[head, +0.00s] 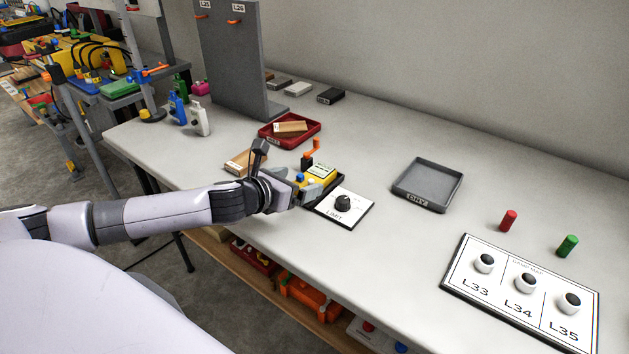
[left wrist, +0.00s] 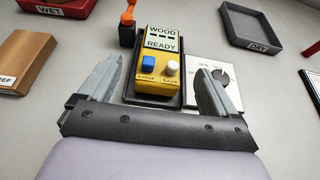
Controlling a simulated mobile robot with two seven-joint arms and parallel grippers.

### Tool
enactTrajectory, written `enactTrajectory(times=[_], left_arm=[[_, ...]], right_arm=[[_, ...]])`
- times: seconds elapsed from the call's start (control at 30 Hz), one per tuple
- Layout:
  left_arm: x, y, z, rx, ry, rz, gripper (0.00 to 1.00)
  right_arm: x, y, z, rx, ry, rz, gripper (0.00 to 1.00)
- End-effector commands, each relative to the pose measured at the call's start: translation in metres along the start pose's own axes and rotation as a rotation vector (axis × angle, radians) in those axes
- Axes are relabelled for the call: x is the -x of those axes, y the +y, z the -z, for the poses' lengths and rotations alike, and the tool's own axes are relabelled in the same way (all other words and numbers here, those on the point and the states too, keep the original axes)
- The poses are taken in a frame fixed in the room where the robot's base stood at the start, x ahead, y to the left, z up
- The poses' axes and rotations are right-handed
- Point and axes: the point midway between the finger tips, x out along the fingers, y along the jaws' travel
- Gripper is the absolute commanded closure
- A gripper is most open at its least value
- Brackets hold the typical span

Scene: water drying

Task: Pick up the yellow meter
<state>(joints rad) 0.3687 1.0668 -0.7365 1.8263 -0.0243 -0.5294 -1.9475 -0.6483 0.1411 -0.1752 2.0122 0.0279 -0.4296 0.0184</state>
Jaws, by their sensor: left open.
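The yellow meter (head: 321,172) sits in a dark holder on the white table, partly hidden by my left gripper in the head view. In the left wrist view the yellow meter (left wrist: 158,62) shows a "WOOD / READY" screen, a blue button and a white button. My left gripper (head: 306,188) is open, and in the left wrist view its fingers (left wrist: 160,85) stand on either side of the meter's lower end, apart from it. I cannot tell their height over the table. My right gripper is in neither view.
A LIMIT dial plate (head: 355,213) lies right of the meter. A small orange-topped post (head: 310,151) stands behind it. A wooden block (head: 240,161) and red WET tray (head: 308,138) lie left and behind. A grey DRY tray (head: 408,190) is right, with free table between.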

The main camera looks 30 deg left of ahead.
Motion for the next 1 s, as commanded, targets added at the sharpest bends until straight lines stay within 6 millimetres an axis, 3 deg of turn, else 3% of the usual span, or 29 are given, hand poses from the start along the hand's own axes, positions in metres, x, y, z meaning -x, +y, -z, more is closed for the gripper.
enactTrajectory(times=[0.2,0.53,0.73,0.77,0.83,0.87,1.0], left_arm=[[-0.024,-0.001,0.001,0.001,-0.001,-0.001,0.08],[-0.027,-0.001,0.001,0.000,0.001,0.001,0.08],[-0.027,-0.001,0.001,0.000,0.001,0.001,0.74],[-0.027,-0.001,0.002,0.000,0.001,0.001,0.79],[-0.027,-0.001,0.002,0.000,0.002,0.001,0.79],[-0.027,-0.001,0.000,0.000,-0.001,0.001,0.85],[-0.027,-0.001,0.001,-0.001,0.000,0.001,0.85]], right_arm=[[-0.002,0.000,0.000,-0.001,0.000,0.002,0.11],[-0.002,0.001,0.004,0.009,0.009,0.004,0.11],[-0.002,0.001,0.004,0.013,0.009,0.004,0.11],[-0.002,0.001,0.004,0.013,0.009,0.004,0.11],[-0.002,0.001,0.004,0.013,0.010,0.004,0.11],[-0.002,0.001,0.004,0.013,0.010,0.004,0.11],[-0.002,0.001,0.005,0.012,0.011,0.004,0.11]])
